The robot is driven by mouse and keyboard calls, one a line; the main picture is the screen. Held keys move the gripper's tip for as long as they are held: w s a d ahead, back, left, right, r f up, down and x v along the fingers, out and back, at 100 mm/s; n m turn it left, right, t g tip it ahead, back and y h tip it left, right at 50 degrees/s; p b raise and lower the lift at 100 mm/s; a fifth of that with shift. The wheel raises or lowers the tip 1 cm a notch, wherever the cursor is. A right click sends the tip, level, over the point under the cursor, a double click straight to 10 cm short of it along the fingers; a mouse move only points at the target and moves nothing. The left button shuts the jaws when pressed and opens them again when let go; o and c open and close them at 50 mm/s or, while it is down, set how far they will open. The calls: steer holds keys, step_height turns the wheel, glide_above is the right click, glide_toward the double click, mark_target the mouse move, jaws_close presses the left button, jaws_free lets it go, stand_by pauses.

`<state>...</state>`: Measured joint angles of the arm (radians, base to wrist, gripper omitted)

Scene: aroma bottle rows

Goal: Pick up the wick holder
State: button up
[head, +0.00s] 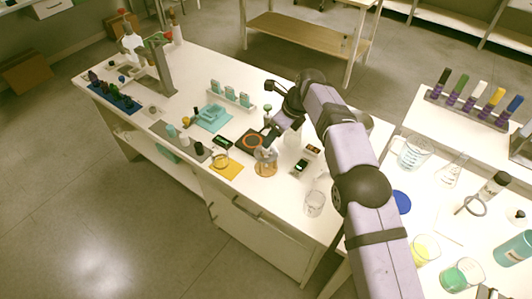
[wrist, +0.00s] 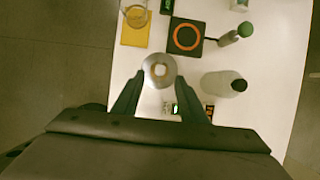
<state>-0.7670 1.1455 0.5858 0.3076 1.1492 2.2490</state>
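A glass lamp-like vessel with amber liquid (head: 265,167) stands on the white table in the head view. What looks like the wick holder (wrist: 160,70), a small pale piece, sits at the middle of its round grey top in the wrist view. My gripper (wrist: 160,80) is open, its two dark fingers left and right of the round top. Whether the fingers touch it cannot be told. In the head view my gripper (head: 270,138) is small and dark, close above the vessel, so the fingertips are hard to make out.
A dark plate with an orange ring (wrist: 187,37) lies just beyond. A glass dish stands on a yellow mat (wrist: 134,36) at the left. A pale bottle with a dark cap (wrist: 222,84) stands close at the right. Small devices (head: 301,166) lie nearby.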

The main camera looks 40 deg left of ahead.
mark_target(268, 150)
steer(key=shift+x, duration=0.8)
steer(key=shift+f+p, duration=0.1)
steer(key=shift+p, duration=0.2)
steer(key=shift+d+p+x, duration=0.2)
steer(key=shift+p+x, duration=0.3)
steer(key=shift+x, duration=1.9)
steer(key=shift+f, duration=0.1)
jaws_close()
